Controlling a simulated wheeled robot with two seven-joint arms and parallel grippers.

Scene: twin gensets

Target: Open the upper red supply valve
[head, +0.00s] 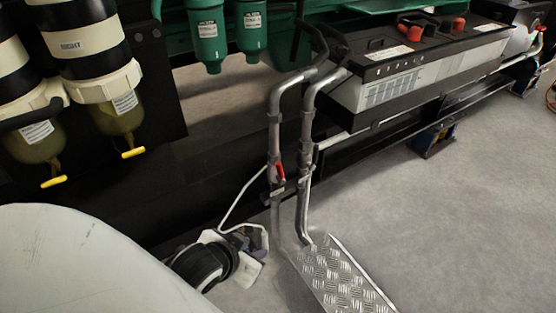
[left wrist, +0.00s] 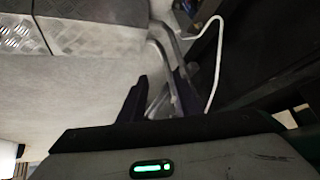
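A small red valve handle (head: 280,172) sits on the bent grey pipes (head: 305,150) in the middle of the head view, roughly in line with the pipe. No second red handle on these pipes is clear to me. My left gripper (head: 254,243) is below and left of the red handle, apart from it, low near the floor. In the left wrist view its two dark fingers (left wrist: 160,95) stand apart with nothing held, and the grey pipes (left wrist: 160,50) show behind them. The red handle cannot be made out there. My right gripper is not in view.
A thin white line (head: 240,195) runs from the pipes down beside my left gripper. A chequered metal step (head: 340,275) lies right of the pipes. A battery box (head: 395,85) is behind. Filters with yellow taps (head: 133,152) hang at left.

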